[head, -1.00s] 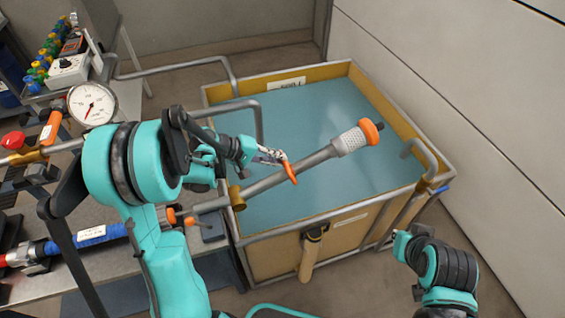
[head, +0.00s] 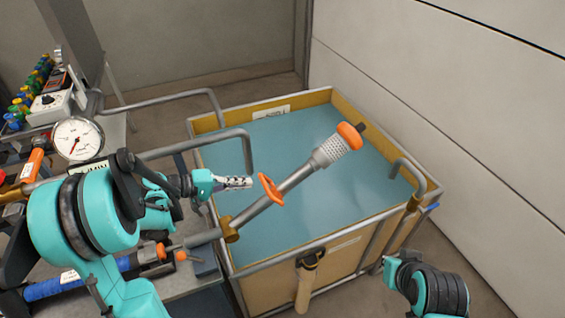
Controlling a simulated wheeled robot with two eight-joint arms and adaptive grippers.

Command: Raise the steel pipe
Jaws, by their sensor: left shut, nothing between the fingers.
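The steel pipe (head: 295,178) slopes up to the right from a brass fitting (head: 230,229) on the near left edge of the tank (head: 222,262). Its perforated strainer (head: 330,152) and orange end ring (head: 350,136) are above the blue-green surface (head: 270,145) in the tank. An orange handle (head: 270,188) sits partway along the pipe. My left gripper (head: 246,182) is shut and empty, just left of the handle, with a small gap showing between them.
A pressure gauge (head: 77,138) and a bench with hoses stand at the left. Bent grey rails (head: 205,142) cross the tank's left side. A hooked pipe (head: 405,168) is at its right edge. A pale wall (head: 430,90) stands behind on the right.

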